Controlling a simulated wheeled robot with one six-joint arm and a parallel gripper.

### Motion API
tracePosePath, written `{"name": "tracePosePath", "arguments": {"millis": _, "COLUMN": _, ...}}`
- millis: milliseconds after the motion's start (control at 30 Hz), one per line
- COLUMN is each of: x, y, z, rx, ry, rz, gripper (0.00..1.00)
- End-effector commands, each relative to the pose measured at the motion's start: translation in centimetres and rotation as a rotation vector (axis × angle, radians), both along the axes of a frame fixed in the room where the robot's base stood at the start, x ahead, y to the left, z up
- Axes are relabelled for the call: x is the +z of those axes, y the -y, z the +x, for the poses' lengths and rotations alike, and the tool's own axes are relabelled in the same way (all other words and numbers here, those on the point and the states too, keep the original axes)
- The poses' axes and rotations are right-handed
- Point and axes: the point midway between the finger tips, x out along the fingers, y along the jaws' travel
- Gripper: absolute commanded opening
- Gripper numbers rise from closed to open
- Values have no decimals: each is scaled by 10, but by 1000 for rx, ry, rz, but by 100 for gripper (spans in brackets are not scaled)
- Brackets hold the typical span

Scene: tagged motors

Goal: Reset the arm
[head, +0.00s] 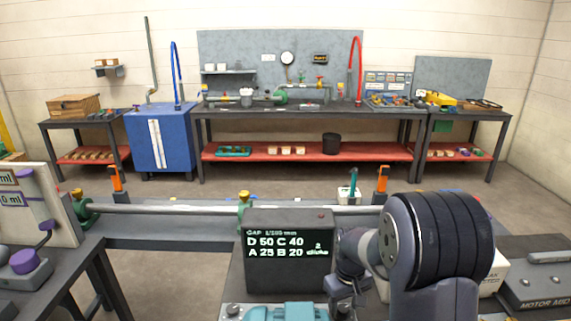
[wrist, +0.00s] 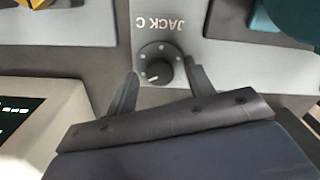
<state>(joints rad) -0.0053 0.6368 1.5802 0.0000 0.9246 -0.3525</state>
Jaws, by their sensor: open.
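My arm (head: 430,245) stands in the right foreground of the head view, folded and reaching down toward the bench in front. My gripper (wrist: 161,68) shows in the wrist view with its two dark fingers apart and nothing held between them. A round black knob (wrist: 157,71) with a white mark sits between and just beyond the fingertips, on a grey panel (wrist: 190,25) labelled JACK C, which reads upside down. I cannot tell whether the fingers touch the knob. In the head view the gripper's fingers are too small and hidden to make out.
A dark display box (head: 289,250) with white text stands left of my arm, close to it. A teal part (head: 290,311) lies in front of it. A long shaft (head: 165,209) runs behind on the bench. A grey box (head: 540,275) is at the right. The floor beyond is clear.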

Motion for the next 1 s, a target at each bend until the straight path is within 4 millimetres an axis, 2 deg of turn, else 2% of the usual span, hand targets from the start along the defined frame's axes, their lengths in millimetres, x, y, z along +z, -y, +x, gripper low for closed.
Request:
{"name": "tracePosePath", "arguments": {"millis": 833, "x": 1, "y": 0, "z": 0, "rx": -685, "ry": -1, "rz": 0, "gripper": 50}}
{"name": "tracePosePath", "arguments": {"millis": 1000, "x": 35, "y": 0, "z": 1, "rx": -688, "ry": 7, "rz": 2, "gripper": 50}}
